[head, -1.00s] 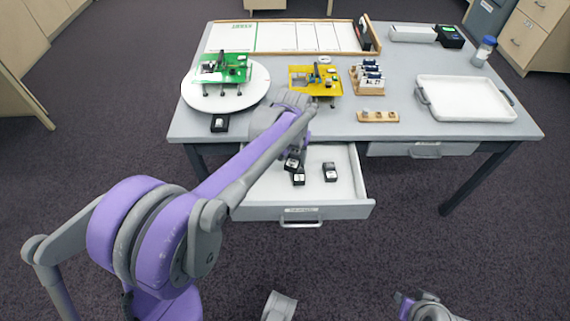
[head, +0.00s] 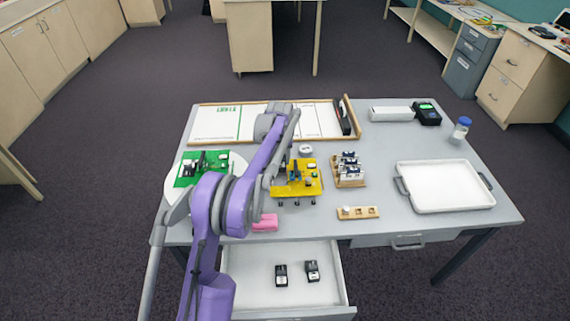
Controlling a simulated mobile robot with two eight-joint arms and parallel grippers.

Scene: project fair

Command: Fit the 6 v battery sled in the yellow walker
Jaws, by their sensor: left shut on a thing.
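The yellow walker (head: 310,188) stands on the table on short dark legs, with a blue part and small white parts on top. My left arm reaches over the table from the lower left. My left gripper (head: 281,168) points down at the walker's left side, mostly hidden behind my forearm. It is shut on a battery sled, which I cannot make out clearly. Two black battery sleds, one on the left (head: 281,275) and one on the right (head: 312,271), lie in the open drawer (head: 252,281). Their labels are too small to read. My right gripper is not in view.
A green walker (head: 213,159) stands on a white round plate (head: 172,186), partly behind my arm. A pink block (head: 265,222) lies at the front edge. A wooden rack (head: 349,182), a small wooden strip (head: 372,212) and a white tray (head: 445,187) stand to the right.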

